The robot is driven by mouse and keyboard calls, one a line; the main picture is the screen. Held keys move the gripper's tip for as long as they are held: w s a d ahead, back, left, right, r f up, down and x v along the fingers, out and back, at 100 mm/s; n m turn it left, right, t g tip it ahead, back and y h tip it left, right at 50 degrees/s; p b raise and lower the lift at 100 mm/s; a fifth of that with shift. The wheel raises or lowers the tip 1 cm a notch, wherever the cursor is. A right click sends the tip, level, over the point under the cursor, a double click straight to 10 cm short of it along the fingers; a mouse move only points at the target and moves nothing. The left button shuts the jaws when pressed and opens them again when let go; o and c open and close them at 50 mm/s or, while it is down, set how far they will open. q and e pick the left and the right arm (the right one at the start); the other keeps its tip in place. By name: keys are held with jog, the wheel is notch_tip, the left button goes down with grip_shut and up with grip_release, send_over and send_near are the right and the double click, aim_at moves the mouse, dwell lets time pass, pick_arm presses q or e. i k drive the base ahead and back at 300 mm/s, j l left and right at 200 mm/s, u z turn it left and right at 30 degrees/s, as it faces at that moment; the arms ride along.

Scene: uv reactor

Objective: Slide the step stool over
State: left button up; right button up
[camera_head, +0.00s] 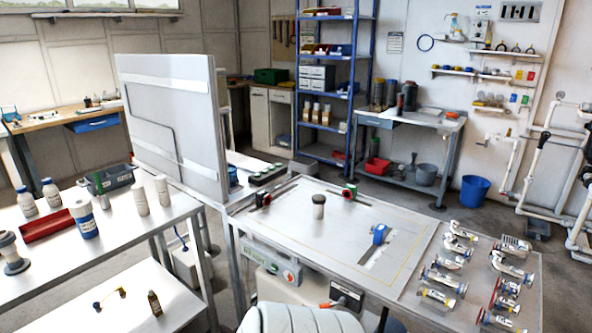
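I cannot make out a step stool for certain. A small grey box-like top (302,167) shows just behind the far edge of the metal worktable (415,235); its lower part is hidden, so I cannot tell if it is the stool. A low dark grey object (537,229) sits on the floor by the right wall pipes; it is too small to identify. Neither of my grippers is in view.
A bottle-laden bench (105,250) stands left. A blue bucket (473,190) stands on the floor behind. Floor shows between worktable and right wall.

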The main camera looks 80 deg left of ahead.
aim_at(307, 166)
jog(key=u, duration=2.75)
jog(key=z, duration=0.25)
jog(key=l+z, duration=0.4)
jog(key=i+l+z, duration=0.1)
jog(key=l+z, duration=0.25)
jog(key=i+l+z, duration=0.15)
jog(key=l+z, duration=0.25)
jog(key=i+l+z, duration=0.55)
jog(key=l+z, duration=0.15)
jog(key=i+l+z, duration=0.35)
jog(key=i+u, duration=0.45)
jog(key=i+l+u, duration=0.25)
jog(key=i+u, duration=0.2)
jog(key=i, duration=0.2)
jog(key=i+u, duration=0.25)
jog(key=i, duration=0.6)
jog(key=i+u, duration=0.2)
jog(key=i, duration=0.6)
jog(key=i+j+u, duration=0.1)
jog(key=i+u, duration=0.9)
jog(key=i+l+u, duration=0.3)
jog(key=u, duration=0.2)
jog(key=i+l, duration=0.05)
jog(key=i, duration=0.05)
